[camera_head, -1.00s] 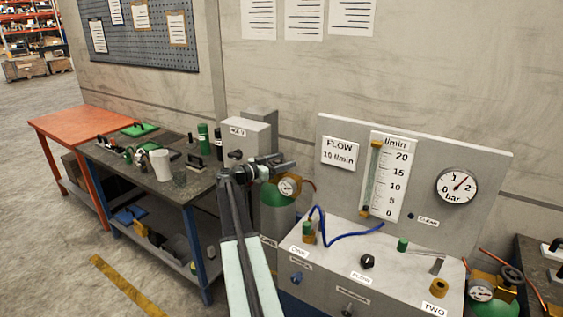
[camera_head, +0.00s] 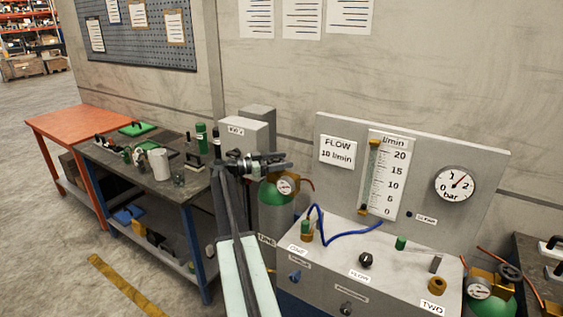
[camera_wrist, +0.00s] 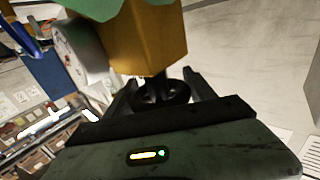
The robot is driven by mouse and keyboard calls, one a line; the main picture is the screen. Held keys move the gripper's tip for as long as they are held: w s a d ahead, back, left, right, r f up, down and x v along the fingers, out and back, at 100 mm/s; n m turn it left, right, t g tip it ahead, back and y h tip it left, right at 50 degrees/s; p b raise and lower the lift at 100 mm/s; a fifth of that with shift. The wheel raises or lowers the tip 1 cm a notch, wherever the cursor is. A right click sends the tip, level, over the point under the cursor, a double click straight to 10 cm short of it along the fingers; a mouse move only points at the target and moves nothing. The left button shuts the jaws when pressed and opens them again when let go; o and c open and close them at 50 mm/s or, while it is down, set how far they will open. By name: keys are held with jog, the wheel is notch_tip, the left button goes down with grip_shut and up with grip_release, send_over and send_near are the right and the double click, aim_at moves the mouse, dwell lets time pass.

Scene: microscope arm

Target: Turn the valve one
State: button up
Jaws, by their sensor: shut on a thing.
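The valve's black handwheel (camera_wrist: 163,93) sits at the end of a brass body (camera_wrist: 145,45) in the wrist view. My gripper (camera_wrist: 165,90) has a dark finger on each side of the wheel and is shut on it. In the head view my gripper (camera_head: 262,163) reaches the top of a green-shouldered grey cylinder (camera_head: 277,213), where it and the arm hide the handwheel. A round gauge (camera_head: 286,186) sits beside the valve; its side also shows in the wrist view (camera_wrist: 75,50).
A grey bench panel (camera_head: 330,260) with knobs, a flow tube and a large dial (camera_head: 455,184) stands to the right. A second cylinder's valve (camera_head: 493,283) is at the lower right. A cluttered dark table (camera_head: 110,165) stands to the left, a grey box (camera_head: 245,133) behind.

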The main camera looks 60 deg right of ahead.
jog(key=o, duration=1.4)
jog(key=v, duration=0.7)
jog(key=shift+w+a, duration=0.2)
jog(key=shift+a, duration=0.1)
jog(key=shift+w, duration=0.1)
